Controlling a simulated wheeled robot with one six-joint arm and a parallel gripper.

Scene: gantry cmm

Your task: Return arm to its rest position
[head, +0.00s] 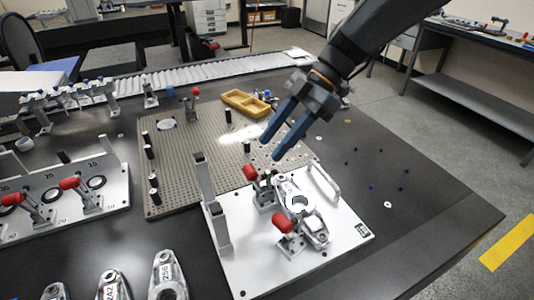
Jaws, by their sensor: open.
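My gripper (273,147) has two blue fingers and hangs from the dark arm that enters at the top right of the head view. The fingers are apart with nothing between them. They point down and left, and in the picture their tips lie over the perforated plate, just above the white fixture plate (245,270). A metal part with a round white ring (299,203) lies on the fixture plate, beside red-tipped clamps (283,222). The height of the fingertips above the plates is hard to tell.
A grey perforated plate (180,187) with black posts lies behind the fixture. A yellow tray (245,103) stands at its back edge. Another clamp fixture (60,200) is at left, and several numbered metal parts (168,275) lie in front. The dark table's right side (400,190) is mostly clear.

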